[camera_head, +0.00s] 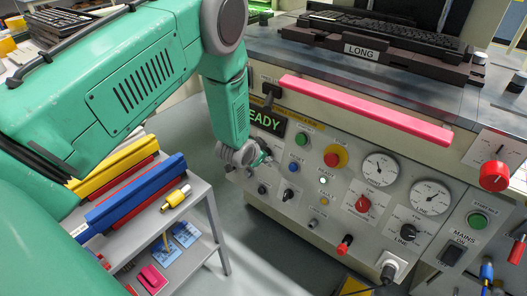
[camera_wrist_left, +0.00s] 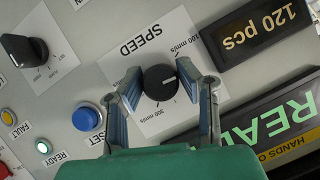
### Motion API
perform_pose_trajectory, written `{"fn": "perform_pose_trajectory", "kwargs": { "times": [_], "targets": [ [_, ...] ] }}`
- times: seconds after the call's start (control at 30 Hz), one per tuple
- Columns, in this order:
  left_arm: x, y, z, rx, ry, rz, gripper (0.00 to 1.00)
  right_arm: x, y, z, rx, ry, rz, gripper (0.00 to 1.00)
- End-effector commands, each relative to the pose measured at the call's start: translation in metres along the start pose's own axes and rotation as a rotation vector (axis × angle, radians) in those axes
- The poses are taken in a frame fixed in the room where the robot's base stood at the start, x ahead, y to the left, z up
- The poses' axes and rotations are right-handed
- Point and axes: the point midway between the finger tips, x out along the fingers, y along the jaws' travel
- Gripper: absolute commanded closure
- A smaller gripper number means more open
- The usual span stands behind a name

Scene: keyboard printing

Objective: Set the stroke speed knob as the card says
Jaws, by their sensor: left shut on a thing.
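In the left wrist view, the black speed knob (camera_wrist_left: 160,82) sits on a white plate marked SPEED (camera_wrist_left: 141,46), with 100 mm/s at one end and 300 mm/s at the other. Its white pointer line points to the picture's right, between those two marks. My left gripper (camera_wrist_left: 161,88) has its fingers on both sides of the knob and is shut on it. In the head view my left gripper (camera_head: 250,158) is against the panel's left part and hides the knob. I cannot make out a card giving a speed setting. My right gripper is not in view.
A blue reset button (camera_wrist_left: 86,118) and another black knob (camera_wrist_left: 24,48) are close by. The READY display (camera_head: 266,121) is just above the gripper. A pink bar (camera_head: 365,108) runs along the panel top. A grey shelf (camera_head: 205,200) with coloured bars stands left.

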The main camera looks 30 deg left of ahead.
Motion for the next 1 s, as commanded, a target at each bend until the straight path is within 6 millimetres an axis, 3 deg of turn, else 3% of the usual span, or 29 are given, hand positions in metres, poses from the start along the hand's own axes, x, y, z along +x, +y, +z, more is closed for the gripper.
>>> {"fn": "perform_pose_trajectory", "kwargs": {
  "times": [0.67, 0.7, 0.73, 1.0],
  "targets": [
    [0.0001, 0.0002, 0.0009, 0.065, -0.001, -0.032, 0.99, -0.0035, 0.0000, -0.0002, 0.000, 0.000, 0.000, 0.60],
    [0.0001, 0.0002, 0.0009, 0.065, -0.002, -0.031, 0.63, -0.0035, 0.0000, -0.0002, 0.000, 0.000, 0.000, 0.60],
    [0.0001, 0.0003, 0.0009, 0.065, -0.001, -0.031, 0.53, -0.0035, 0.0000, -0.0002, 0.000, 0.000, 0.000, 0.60],
    [0.0000, 0.0003, 0.0006, 0.064, -0.001, -0.031, 0.50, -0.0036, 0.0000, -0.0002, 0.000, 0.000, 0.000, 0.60]
  ]
}}
